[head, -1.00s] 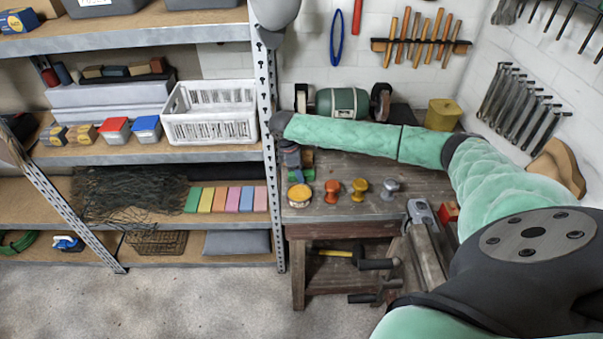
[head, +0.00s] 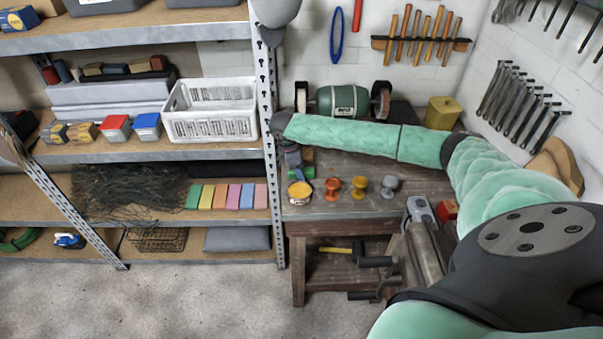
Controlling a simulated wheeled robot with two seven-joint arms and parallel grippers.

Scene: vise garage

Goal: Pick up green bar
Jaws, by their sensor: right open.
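The green bar (head: 194,196) lies at the left end of a row of coloured bars on the lower shelf of the rack, left of the bench. My right arm, in a pale green sleeve, reaches in from the right across the back of the bench. My right gripper (head: 292,158) hangs at the arm's end over the bench's left side, small and partly unclear. It is open and apart from the green bar, to its right, with the rack's upright between them. My left gripper is not in view.
The metal rack upright (head: 270,150) stands between bench and shelf. A white crate (head: 211,127) sits on the shelf above the bars. Dark netting (head: 125,190) lies left of them. Several knobs and a vise (head: 422,240) are on the bench (head: 335,217). The floor in front is clear.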

